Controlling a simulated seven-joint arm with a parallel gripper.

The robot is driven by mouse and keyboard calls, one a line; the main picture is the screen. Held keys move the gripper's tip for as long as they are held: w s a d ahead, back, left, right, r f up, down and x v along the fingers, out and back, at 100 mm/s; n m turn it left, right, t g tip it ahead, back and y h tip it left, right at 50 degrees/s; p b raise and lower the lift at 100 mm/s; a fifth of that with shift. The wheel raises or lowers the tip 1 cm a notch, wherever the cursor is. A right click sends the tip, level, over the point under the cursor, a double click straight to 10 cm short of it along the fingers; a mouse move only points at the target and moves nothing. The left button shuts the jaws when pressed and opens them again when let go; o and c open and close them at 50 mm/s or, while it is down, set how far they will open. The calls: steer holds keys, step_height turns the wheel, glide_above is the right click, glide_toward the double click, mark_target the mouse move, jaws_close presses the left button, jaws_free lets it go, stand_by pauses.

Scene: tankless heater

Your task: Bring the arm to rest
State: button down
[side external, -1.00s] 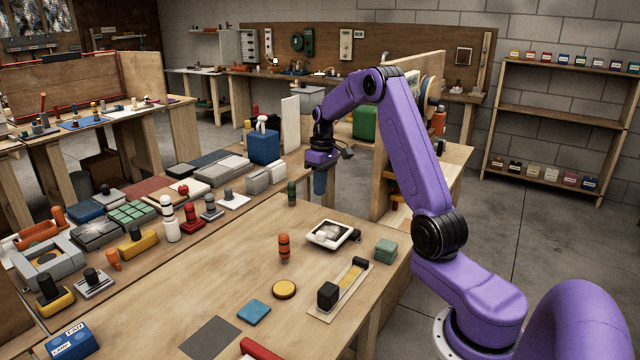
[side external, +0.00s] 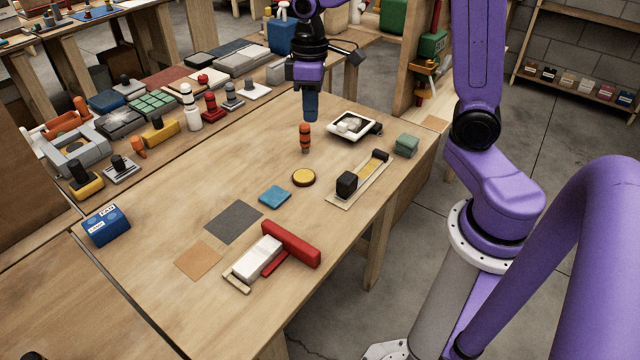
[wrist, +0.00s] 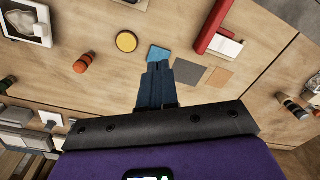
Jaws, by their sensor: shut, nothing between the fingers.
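My gripper (side external: 310,108) hangs above the workbench (side external: 160,240), pointing down, in the side view. Its blue fingers are together with nothing between them. In that view the tips appear just behind and above a standing orange and black post (side external: 305,139); I cannot tell the exact gap. In the wrist view the closed fingers (wrist: 158,68) point towards a blue square (wrist: 158,54) on the bench, and the orange post (wrist: 82,63) is off to the left.
A yellow disc (side external: 303,177), a white device with a dial (side external: 351,126), a black block on a strip (side external: 346,184) and a red bar (side external: 291,243) with a white block lie on the bench. Several fittings crowd its left side.

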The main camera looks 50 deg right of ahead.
steer(key=s+a+n, duration=0.2)
steer(key=s+n, duration=0.1)
steer(key=s, duration=0.8)
steer(key=s+a+f+n, duration=0.1)
steer(key=s+a+n, duration=0.1)
steer(key=s, duration=1)
steer(key=shift+s+a+n, duration=0.3)
steer(key=shift+a+n, duration=0.05)
steer(key=shift+n, duration=0.35)
